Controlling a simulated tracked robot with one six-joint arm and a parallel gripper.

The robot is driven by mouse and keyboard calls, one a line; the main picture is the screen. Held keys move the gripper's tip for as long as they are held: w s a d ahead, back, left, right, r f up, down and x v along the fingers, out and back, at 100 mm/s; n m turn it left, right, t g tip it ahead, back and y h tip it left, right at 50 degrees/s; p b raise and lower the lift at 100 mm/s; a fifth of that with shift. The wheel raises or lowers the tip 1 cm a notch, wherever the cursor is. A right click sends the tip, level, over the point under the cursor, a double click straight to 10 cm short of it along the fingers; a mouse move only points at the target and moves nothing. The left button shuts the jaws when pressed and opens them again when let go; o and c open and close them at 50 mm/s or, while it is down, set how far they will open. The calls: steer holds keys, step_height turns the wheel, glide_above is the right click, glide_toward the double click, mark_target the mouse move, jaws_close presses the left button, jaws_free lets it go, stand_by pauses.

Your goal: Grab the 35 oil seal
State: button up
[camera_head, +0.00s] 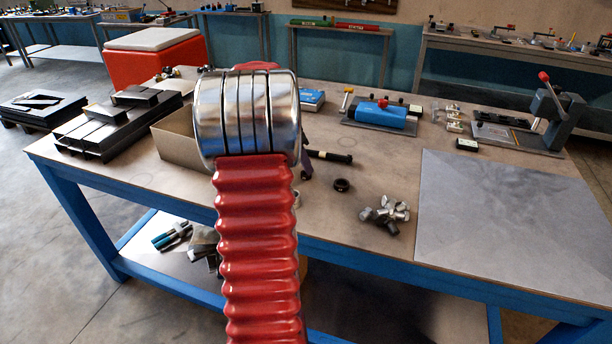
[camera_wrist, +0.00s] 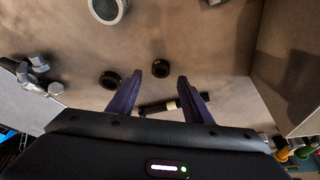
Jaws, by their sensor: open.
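Two dark rings that look like oil seals lie on the table in the wrist view. One ring (camera_wrist: 110,80) is left of my gripper's fingers, and a smaller ring (camera_wrist: 157,68) lies between and just beyond the fingertips. No size marking is readable, so I cannot tell which is the 35. One dark ring (camera_head: 342,185) also shows in the head view. My gripper (camera_wrist: 160,76) has two purple fingers, apart and with nothing between them. In the head view my arm hides most of the gripper.
A pale ring (camera_wrist: 107,8), metal fittings (camera_head: 386,212) and a black-handled tool (camera_head: 330,156) lie nearby. A cardboard box (camera_head: 177,140) stands left of my arm. A grey plate (camera_head: 515,215) covers the table's right side. A blue device (camera_head: 384,115) stands behind.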

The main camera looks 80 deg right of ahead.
mark_target(304, 178)
steer(key=x, duration=0.4)
steer(key=shift+w+f, duration=0.1)
steer(key=shift+c, duration=0.3)
steer(key=c, duration=1.1)
